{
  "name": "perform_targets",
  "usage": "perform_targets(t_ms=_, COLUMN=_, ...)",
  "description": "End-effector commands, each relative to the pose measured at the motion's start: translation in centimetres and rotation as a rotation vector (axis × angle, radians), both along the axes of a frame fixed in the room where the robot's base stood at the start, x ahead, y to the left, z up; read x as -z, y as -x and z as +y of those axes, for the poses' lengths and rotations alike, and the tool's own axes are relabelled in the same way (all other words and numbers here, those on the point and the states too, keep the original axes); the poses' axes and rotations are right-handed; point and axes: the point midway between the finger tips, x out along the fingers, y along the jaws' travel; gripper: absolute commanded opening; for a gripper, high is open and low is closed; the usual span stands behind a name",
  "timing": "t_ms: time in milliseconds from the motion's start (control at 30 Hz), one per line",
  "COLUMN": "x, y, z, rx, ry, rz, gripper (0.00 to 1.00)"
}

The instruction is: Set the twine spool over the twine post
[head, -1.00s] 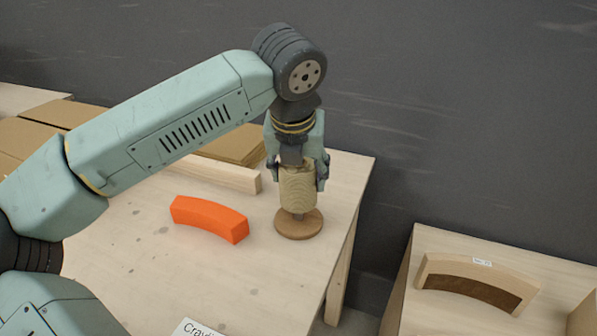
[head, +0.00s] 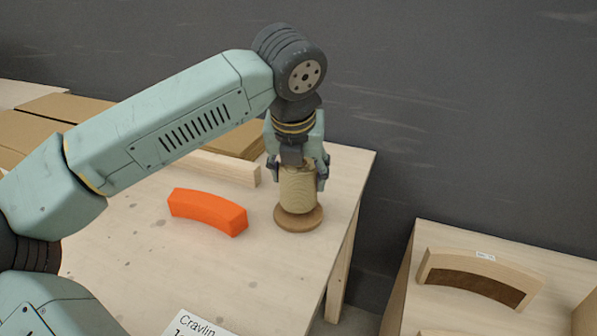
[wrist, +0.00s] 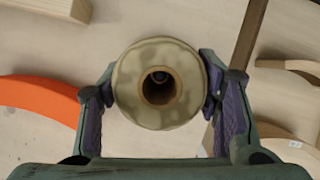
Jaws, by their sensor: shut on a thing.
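The twine spool (head: 298,193), a tan upright cylinder, is held between the fingers of my gripper (head: 298,178) near the table's right edge. My gripper is shut on its sides, as the wrist view also shows around the spool (wrist: 130,92). The spool stands right over the round brown base (head: 298,224) of the twine post and looks to be on it or very close. The post's shaft is hidden in the head view. In the wrist view a dark round end, likely the post top (wrist: 160,77), shows inside the spool's central hole.
An orange curved block (head: 207,212) lies on the table (head: 170,270) to the left. A pale wooden bar (head: 222,168) and brown cardboard sheets (head: 60,105) lie behind. A lower stand at right holds a curved wooden piece (head: 480,268). A white label card (head: 195,325) is at the front.

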Motion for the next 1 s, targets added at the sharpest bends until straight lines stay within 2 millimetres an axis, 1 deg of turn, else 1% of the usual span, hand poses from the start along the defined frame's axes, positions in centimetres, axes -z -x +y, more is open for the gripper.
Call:
perform_targets(t_ms=800, x=1.7, y=0.0, z=0.0, rx=0.0, ry=0.0, rz=-0.001, gripper=0.25)
perform_targets(t_ms=833, x=1.7, y=0.0, z=0.0, rx=0.0, ry=0.0, rz=-0.001, gripper=0.58)
perform_targets(t_ms=1000, x=1.6, y=0.0, z=0.0, rx=0.0, ry=0.0, rz=0.0, gripper=0.69)
